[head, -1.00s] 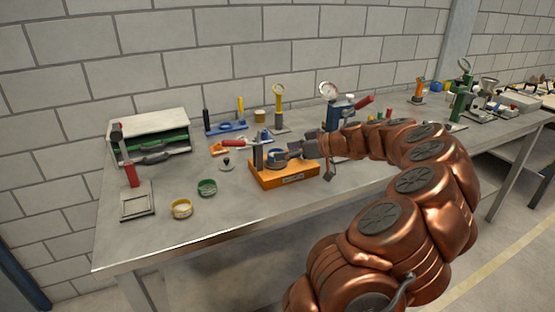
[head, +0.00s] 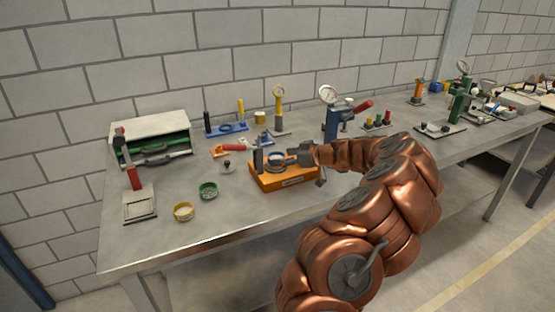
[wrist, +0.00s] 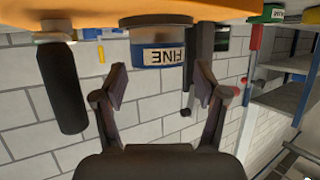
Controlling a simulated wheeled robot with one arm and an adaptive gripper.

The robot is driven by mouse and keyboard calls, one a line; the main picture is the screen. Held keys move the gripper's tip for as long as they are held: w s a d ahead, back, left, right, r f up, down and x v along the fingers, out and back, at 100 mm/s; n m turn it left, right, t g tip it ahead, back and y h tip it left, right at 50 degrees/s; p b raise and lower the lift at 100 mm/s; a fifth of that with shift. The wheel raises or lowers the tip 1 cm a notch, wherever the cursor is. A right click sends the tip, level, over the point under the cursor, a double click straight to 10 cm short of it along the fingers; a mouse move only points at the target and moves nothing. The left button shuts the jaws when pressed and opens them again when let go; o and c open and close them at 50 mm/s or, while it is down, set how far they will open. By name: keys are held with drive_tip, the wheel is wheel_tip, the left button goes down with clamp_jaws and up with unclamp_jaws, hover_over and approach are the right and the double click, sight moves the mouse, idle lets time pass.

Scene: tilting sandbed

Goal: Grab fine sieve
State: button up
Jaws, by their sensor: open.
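The fine sieve (wrist: 158,57) is a short blue ring with a tan label reading FINE, seen upside down in the wrist view. It sits at the orange stand (head: 286,181), and in the head view its blue ring (head: 275,157) shows on top of that stand. My gripper (wrist: 160,84) is open, with one finger on each side of the sieve in the picture. The fingertips look short of the sieve, with no clear contact. In the head view my gripper (head: 297,156) is at the right of the ring and partly covers it.
A green sieve (head: 208,190) and a yellow sieve (head: 183,212) lie on the table to the left. A dark upright post (head: 258,158) stands at the stand's left. A blue press (head: 331,120) stands close behind my gripper.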

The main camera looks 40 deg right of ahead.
sight(270, 157)
drive_tip(key=shift+p+x, duration=0.8)
drive_tip(key=shift+x, duration=1.25)
drive_tip(key=shift+d, duration=0.15)
drive_tip(key=c, duration=0.9)
